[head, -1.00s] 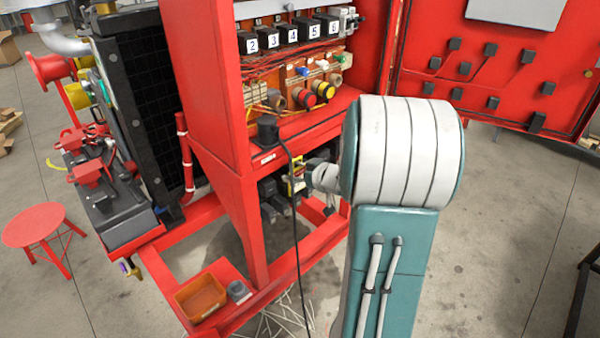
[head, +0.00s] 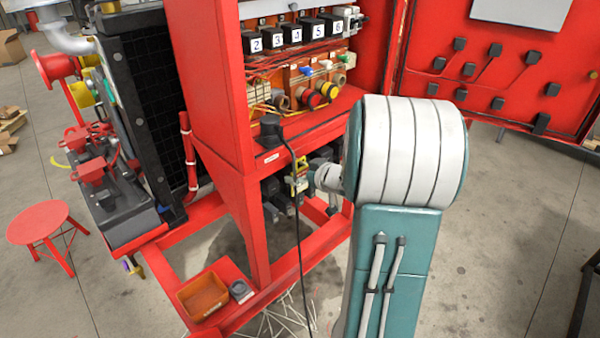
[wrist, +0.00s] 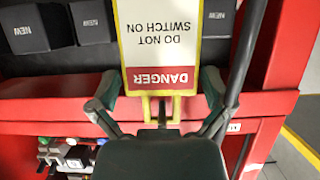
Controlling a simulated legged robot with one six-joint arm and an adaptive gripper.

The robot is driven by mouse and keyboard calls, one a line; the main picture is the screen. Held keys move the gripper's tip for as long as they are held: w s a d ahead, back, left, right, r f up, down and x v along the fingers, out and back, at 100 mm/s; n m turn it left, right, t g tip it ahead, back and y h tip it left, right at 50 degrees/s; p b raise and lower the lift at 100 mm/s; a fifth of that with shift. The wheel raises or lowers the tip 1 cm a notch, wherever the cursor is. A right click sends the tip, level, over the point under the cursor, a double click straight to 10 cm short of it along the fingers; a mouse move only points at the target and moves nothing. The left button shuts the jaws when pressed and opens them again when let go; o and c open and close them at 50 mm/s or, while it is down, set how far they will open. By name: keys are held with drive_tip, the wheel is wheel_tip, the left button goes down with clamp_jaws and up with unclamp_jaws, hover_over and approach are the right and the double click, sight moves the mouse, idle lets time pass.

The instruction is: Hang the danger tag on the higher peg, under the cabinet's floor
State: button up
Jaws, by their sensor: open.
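The danger tag (wrist: 160,45) is white with a yellow edge and a red DANGER band; its lettering is upside down in the wrist view. My gripper (wrist: 160,92) is open, with one finger on each side of the tag's DANGER end and gaps between. In the head view the tag (head: 299,186) is a small yellow patch beside my gripper, under the floor of the red cabinet (head: 285,138).
A dark cable (head: 299,240) hangs from the cabinet's ledge close to my gripper; it also passes right of the tag in the wrist view (wrist: 246,60). Black boxes (wrist: 95,20) marked NEW stand behind the tag. An orange bin (head: 202,296) sits on the lower red frame.

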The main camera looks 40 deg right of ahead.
drive_tip(key=a+v, duration=0.1)
drive_tip(key=v, duration=1.1)
drive_tip(key=w+a+r+m+g+h, duration=0.2)
drive_tip(key=w+a+r+h, duration=0.1)
drive_tip(key=a+r+h, duration=0.4)
drive_tip(key=s+a+f+g+y, duration=0.1)
drive_tip(key=s+a+g+y, duration=0.2)
drive_tip(key=s+a, duration=0.4)
drive_tip(key=s+a+f+n+g+y, duration=0.1)
drive_tip(key=s+a+f+g+y, duration=0.1)
drive_tip(key=s+a, duration=0.5)
drive_tip(key=a+y, duration=0.1)
drive_tip(key=a, duration=0.5)
drive_tip(key=shift+g, duration=0.4)
drive_tip(key=shift+w+a, duration=0.1)
idle(0.3)
